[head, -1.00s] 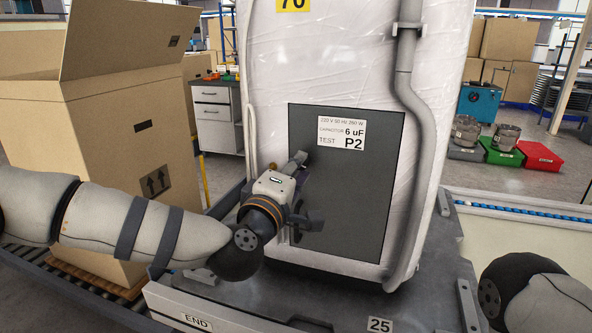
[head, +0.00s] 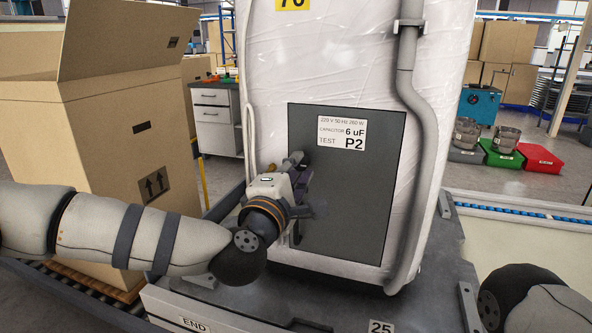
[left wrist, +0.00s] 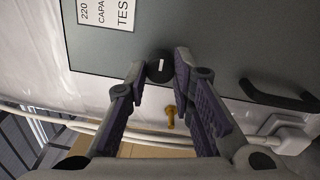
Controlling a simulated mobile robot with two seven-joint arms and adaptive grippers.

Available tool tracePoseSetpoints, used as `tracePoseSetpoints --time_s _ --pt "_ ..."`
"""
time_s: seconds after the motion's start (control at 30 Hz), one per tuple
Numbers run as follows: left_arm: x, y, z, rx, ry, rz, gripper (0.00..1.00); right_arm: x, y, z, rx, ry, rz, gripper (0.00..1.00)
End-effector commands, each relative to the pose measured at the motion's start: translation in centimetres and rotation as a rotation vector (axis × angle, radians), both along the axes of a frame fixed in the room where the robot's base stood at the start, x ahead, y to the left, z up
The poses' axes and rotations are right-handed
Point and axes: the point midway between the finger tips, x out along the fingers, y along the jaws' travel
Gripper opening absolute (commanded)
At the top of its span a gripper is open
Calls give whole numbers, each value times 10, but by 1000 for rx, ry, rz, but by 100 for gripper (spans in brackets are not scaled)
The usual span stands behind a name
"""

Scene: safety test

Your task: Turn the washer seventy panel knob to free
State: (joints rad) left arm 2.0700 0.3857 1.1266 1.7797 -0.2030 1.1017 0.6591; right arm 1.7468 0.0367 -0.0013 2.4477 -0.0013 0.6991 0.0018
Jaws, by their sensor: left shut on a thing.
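The washer (head: 345,60) stands wrapped in white film, with a yellow tag at the top reading 70, partly cut off. Its dark grey panel (head: 350,200) faces me and bears a label (head: 342,132) reading 6 uF, P2. In the left wrist view, a round black knob (left wrist: 159,67) with a short white mark sits near the panel's edge. My left gripper (left wrist: 158,70) is shut on this knob, one finger on each side. In the head view the left gripper (head: 306,170) covers the knob. My right gripper is out of view.
A brass fitting (left wrist: 171,117) lies beyond the panel edge, between the finger links in the wrist view. A black handle (left wrist: 276,96) is on the panel. A grey hose (head: 405,90) runs down the washer's right side. A large open cardboard box (head: 80,130) stands left.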

Motion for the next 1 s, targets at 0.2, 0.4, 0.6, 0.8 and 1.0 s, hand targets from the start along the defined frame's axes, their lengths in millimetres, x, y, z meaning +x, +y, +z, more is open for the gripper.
tracePoseSetpoints --time_s 0.2,0.4,0.6,0.8,1.0 --pt "-1 -1 -2 0 4 -4 0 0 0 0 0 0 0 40" --pt "0 -1 -1 1 2 -2 43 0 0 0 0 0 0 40" --pt "-1 0 -1 2 1 -1 43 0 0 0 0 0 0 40" --pt "-34 10 -3 2 2 -4 43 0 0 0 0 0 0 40" --pt "-85 27 -6 2 4 -5 43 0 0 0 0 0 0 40"
